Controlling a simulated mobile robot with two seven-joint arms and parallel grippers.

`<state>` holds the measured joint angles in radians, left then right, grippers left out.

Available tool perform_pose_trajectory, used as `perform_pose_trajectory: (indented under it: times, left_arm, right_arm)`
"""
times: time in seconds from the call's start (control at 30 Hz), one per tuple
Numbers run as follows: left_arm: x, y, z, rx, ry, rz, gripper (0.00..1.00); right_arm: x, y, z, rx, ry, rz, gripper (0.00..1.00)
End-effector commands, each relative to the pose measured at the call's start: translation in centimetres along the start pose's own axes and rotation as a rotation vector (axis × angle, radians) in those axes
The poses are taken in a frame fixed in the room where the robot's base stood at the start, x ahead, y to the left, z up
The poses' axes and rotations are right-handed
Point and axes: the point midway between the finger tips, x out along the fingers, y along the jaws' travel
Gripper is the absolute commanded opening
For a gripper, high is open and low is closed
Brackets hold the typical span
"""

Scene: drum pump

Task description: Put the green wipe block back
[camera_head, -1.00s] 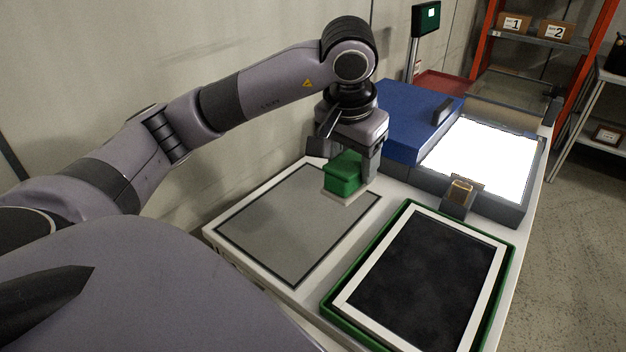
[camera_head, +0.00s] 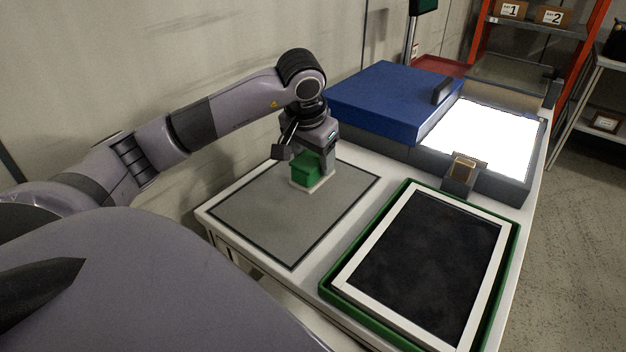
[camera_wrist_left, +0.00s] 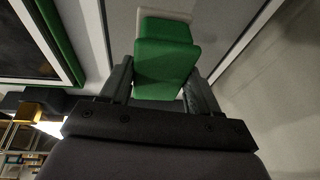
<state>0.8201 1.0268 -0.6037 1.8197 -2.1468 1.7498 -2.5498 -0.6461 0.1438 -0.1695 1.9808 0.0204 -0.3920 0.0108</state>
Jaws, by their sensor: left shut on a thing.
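The green wipe block (camera_head: 306,171) has a pale pad on its underside. It is over the far part of the grey mat (camera_head: 285,215) with the dark border, at or just above its surface; I cannot tell if it touches. My left gripper (camera_head: 308,160) is shut on the block from above. In the left wrist view the block (camera_wrist_left: 165,62) sits between the two fingers (camera_wrist_left: 160,85), with its pale pad beyond it. My right gripper is not in view.
A green tray (camera_head: 515,235) with a white-framed dark panel (camera_head: 430,255) lies right of the mat. Behind stand a blue-lidded box (camera_head: 390,95), a lit white panel (camera_head: 485,138) and a small holder with a tan block (camera_head: 462,172). A wall runs along the left.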

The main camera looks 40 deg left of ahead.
Motion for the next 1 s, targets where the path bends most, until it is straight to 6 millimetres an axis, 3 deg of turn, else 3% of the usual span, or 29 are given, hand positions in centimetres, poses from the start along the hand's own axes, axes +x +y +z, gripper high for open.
perform_pose_trajectory:
  times: [0.5, 0.9, 0.93, 1.0]
  left_arm:
    - [5.3, 0.6, 1.7, -0.001, -0.003, 0.0, 0.12]
    - [6.0, 0.7, 1.8, 0.0, 0.002, 0.0, 0.12]
    - [5.9, 0.7, 1.8, 0.0, 0.001, 0.0, 0.71]
    - [5.8, 0.7, 1.8, 0.0, 0.001, 0.0, 0.87]
  right_arm:
    - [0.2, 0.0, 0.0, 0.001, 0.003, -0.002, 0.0]
    - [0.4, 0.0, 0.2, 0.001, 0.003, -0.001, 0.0]
    - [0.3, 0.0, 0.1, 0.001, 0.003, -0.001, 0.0]
    - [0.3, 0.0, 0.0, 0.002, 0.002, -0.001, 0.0]
